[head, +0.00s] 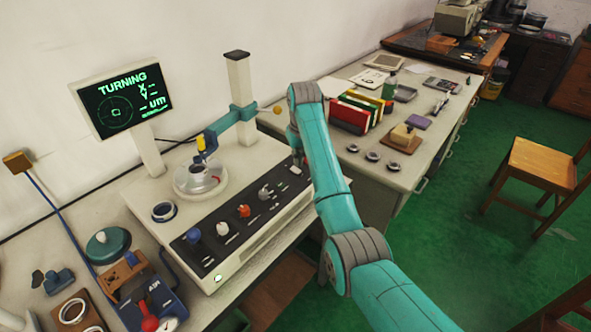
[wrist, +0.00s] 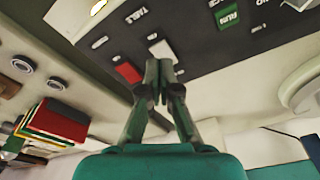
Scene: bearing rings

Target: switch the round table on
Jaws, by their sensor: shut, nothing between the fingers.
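The round table (head: 201,180) is a pale disc on the measuring machine, with a metal ring (head: 203,172) on it. The machine's screen (head: 122,98) reads TURNING in green. In the wrist view my gripper (wrist: 160,64) is shut and empty. Its fingertips are at the lower edge of a white switch (wrist: 162,48) on the dark panel, near the printed word TABLE. I cannot tell if they touch it. A red switch part (wrist: 128,72) is just left of them. A green RUN mark (wrist: 228,17) is farther right.
The dark control panel (head: 229,234) carries blue, orange and grey knobs. A blue bracket (head: 236,117) reaches over the round table from a pale column (head: 238,80). Coloured books (head: 352,112) and several small rings stand on the bench at right.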

